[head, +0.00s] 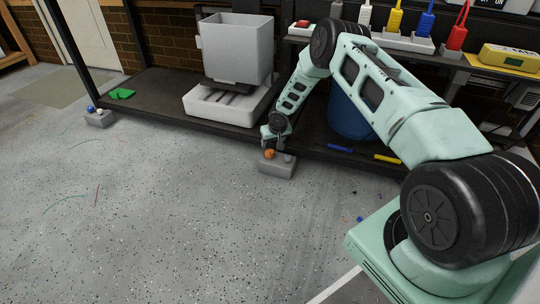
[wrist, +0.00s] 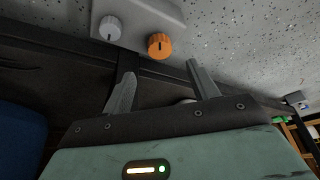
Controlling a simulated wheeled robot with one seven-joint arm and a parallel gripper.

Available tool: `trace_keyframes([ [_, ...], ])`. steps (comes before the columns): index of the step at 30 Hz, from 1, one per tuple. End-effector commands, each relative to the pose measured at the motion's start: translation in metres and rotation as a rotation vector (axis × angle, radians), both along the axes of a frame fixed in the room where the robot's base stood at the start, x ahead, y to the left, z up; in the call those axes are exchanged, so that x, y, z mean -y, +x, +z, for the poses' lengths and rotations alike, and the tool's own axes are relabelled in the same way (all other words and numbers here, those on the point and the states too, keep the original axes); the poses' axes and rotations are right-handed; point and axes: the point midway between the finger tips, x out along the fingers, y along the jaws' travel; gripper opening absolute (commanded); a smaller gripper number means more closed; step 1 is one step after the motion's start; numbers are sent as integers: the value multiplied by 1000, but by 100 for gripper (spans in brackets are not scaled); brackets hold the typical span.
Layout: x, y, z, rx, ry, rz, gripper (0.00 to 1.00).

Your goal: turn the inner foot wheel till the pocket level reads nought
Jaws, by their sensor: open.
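A grey foot block (head: 277,169) sits on the floor at the shelf's front edge, bearing an orange wheel (head: 269,154) and a grey wheel (head: 288,158). In the wrist view the orange wheel (wrist: 159,45) has a dark mark, and the grey wheel (wrist: 110,28) is left of it. I cannot tell which is the inner one. My gripper (head: 272,138) is just above the block. In the wrist view my gripper (wrist: 161,70) is open and empty; the orange wheel appears beyond its fingertips, between their lines. A yellow boxed device (head: 510,58), perhaps the pocket level, is at upper right; its reading is illegible.
A low dark shelf (head: 150,88) runs behind the block, carrying a grey bin on a white base (head: 215,104) and a blue drum (head: 345,118). Another block (head: 99,118) with a blue wheel stands at left, near a green cloth (head: 122,94). Front floor is mostly clear.

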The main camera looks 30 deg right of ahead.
Motion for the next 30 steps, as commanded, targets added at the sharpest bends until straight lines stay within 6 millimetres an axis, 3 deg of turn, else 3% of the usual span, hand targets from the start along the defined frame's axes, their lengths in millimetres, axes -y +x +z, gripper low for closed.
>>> trace_keyframes([
  [1, 1, 4, -18, 1, 3, -2, 59],
  [9, 5, 22, -60, 1, 2, -2, 59],
  [15, 5, 29, -72, 1, 1, -1, 59],
  [25, 6, 30, -73, 0, 0, 0, 59],
  [26, 6, 30, -73, 0, 0, 0, 54],
  [30, 6, 30, -73, 0, 0, 0, 15],
])
